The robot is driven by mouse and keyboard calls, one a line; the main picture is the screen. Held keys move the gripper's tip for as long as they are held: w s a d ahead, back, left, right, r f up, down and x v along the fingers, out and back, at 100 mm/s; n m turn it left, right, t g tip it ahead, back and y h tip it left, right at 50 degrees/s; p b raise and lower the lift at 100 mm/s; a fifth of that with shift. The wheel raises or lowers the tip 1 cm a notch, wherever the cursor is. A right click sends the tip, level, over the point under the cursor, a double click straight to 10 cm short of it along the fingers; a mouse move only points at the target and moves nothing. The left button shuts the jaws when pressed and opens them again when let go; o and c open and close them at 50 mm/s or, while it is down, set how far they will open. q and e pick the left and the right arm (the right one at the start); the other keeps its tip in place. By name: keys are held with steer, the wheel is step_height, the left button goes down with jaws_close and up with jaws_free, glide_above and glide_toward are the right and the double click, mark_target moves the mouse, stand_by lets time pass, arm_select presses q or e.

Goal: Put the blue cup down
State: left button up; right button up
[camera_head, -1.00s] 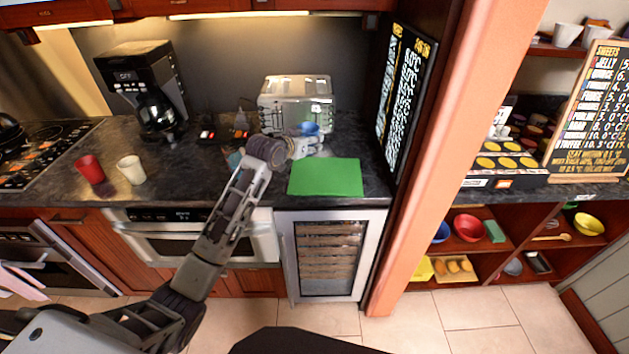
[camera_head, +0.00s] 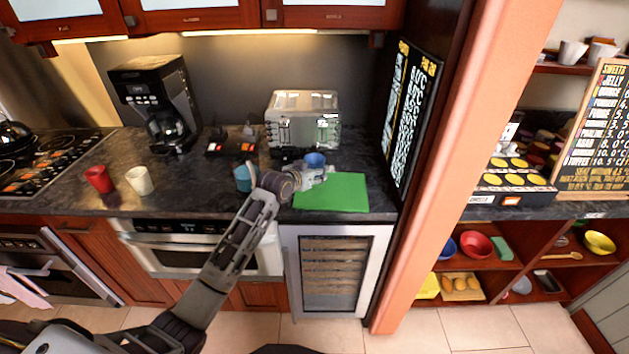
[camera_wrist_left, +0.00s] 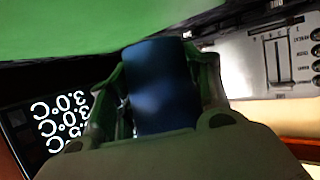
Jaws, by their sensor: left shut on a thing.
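The blue cup (camera_head: 315,159) is held upright in my left gripper (camera_head: 313,172), at the back edge of the green board (camera_head: 340,196) on the counter. In the left wrist view the cup (camera_wrist_left: 160,88) fills the space between the two fingers of my left gripper (camera_wrist_left: 165,85), which are shut on it. The green board (camera_wrist_left: 80,25) spans the top of that view, close to the cup. I cannot tell whether the cup's base touches it. My right gripper is not seen.
A toaster (camera_head: 303,120) stands behind the cup. A teal cup (camera_head: 243,178) is beside my left wrist. Red (camera_head: 99,179) and white (camera_head: 139,181) cups stand further left. A menu board (camera_head: 410,115) stands on the right. Most of the green board is bare.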

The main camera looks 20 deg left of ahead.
arm_select(q)
steer(key=shift+f, duration=1.9)
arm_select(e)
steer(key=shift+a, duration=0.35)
arm_select(q)
steer(key=shift+f, duration=0.1)
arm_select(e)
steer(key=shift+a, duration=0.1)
arm_select(q)
steer(key=o, duration=1.1)
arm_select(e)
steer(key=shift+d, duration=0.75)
